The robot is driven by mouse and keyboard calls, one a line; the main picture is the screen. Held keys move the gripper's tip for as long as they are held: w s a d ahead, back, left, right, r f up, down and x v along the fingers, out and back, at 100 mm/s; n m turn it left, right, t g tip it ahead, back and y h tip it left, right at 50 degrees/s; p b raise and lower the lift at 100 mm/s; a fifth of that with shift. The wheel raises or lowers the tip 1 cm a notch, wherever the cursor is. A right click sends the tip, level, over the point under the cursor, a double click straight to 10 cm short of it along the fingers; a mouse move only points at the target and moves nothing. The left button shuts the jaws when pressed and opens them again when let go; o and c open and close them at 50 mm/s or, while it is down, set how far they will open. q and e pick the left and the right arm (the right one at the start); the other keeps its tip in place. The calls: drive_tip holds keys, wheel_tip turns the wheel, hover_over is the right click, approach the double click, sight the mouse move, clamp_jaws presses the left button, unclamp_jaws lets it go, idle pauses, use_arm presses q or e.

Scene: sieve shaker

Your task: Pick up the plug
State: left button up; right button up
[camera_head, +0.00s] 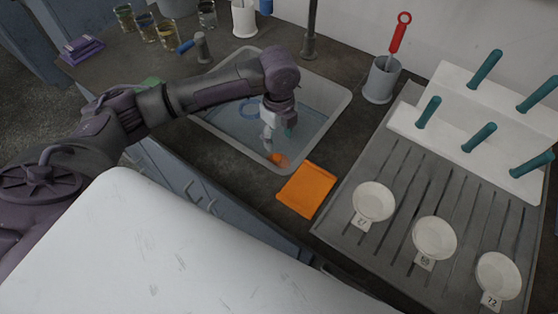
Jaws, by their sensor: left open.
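The sink (339,104) is a light-rimmed basin with a bluish inside, set in the dark counter. I cannot make out the plug for certain. A blue ring (246,107) shows in the sink, partly behind my arm, and a small orange thing (279,159) lies by the sink's near end. Either could be the plug. My left gripper (275,137) is open and points down over the sink, just above the orange thing and right of the blue ring. A small teal patch shows beside its fingers. I cannot see whether it touches anything. My right gripper is out of view.
An orange cloth (306,190) lies on the counter near the sink. A grey drainer (400,185) with several white dishes and a teal-pegged rack (480,90) fills the right. A grey cup (381,80) holds a red-handled tool. A tap post (310,30) stands behind the sink.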

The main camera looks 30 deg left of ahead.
use_arm(q)
hover_over(277, 157)
drive_tip(key=f, duration=0.4)
drive_tip(key=shift+d+f, duration=0.25)
drive_tip(key=f, duration=0.5)
drive_tip(key=shift+a+f+b, duration=0.1)
drive_tip(key=shift+a+b, duration=0.15)
drive_tip(key=shift+b, duration=0.15)
clamp_jaws()
